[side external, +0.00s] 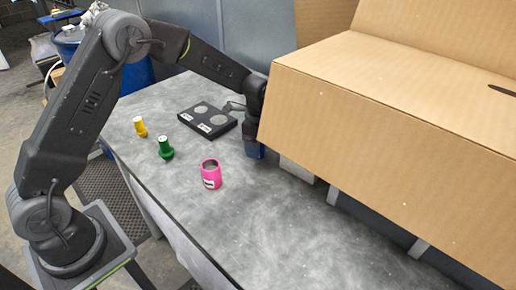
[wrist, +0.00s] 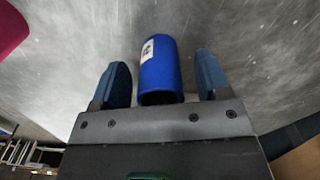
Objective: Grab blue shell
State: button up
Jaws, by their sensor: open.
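The blue shell (wrist: 160,72) is a blue cylinder with a white label, seen in the wrist view. It sits between the two blue fingers of my gripper (wrist: 163,80), which are open on either side of it. Gaps show between the shell and both fingers. In the side view, my gripper is mostly hidden behind the cardboard box, and only a small blue patch (side external: 255,150) shows below my wrist; I cannot tell whether it is finger or shell.
A pink shell (side external: 211,174) stands on the grey table (side external: 270,220), left of my gripper. Green (side external: 165,148) and yellow (side external: 140,127) pieces stand further left. A black fixture with two round discs (side external: 207,120) lies behind them. A large cardboard box (side external: 390,130) blocks the right side of the view.

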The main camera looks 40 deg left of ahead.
jog(key=shift+c, duration=0.4)
jog(key=c, duration=1)
jog(key=shift+r, duration=0.1)
